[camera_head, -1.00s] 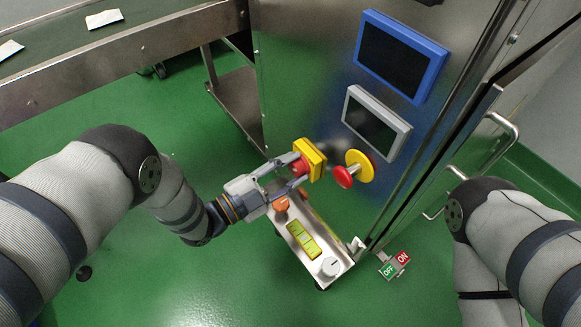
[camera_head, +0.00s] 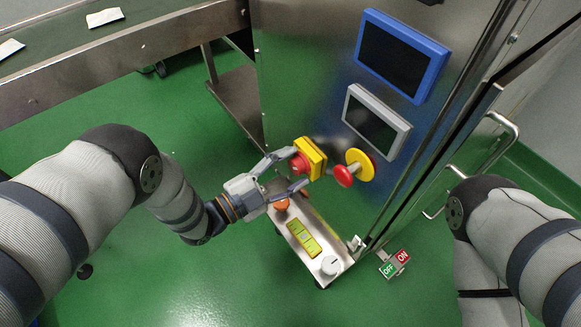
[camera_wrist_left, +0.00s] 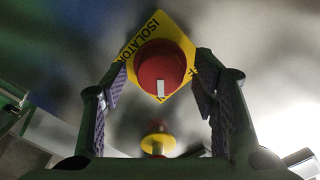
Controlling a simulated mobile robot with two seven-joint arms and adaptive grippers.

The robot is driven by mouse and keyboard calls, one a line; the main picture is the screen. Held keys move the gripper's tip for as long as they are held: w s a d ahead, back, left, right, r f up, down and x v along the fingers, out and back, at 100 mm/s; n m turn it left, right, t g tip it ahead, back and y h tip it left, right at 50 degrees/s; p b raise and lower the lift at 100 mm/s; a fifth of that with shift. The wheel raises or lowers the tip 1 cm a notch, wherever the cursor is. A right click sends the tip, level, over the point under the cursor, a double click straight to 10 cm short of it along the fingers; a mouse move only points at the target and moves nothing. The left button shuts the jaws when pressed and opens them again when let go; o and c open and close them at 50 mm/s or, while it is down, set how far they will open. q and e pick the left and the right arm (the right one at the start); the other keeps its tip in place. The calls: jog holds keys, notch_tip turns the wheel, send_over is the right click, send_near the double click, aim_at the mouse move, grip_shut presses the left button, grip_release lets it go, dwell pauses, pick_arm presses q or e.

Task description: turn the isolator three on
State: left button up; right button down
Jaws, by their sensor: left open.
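The isolator is a yellow square plate (camera_head: 317,154) with a red knob (camera_head: 299,164), on the steel cabinet's front. In the left wrist view its plate (camera_wrist_left: 150,27) reads "ISOLATOR"; other letters are partly hidden. The red knob (camera_wrist_left: 160,68) carries a white mark at its lower edge. No number is readable on it. My left gripper (camera_head: 294,169) is open in front of the knob. In the left wrist view its fingers (camera_wrist_left: 160,90) stand on both sides of the knob with gaps, apart from it. My right arm shows at the right, but its gripper is out of view.
A red mushroom button (camera_head: 344,176) on a yellow disc stands right of the isolator. Two screens, grey-framed (camera_head: 375,122) and blue-framed (camera_head: 400,55), are above. A low control box (camera_head: 312,244) is below. A green-and-red OFF/ON sign (camera_head: 394,264) lies near the cabinet's foot.

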pick_arm(q)
jog(key=v, duration=1.2)
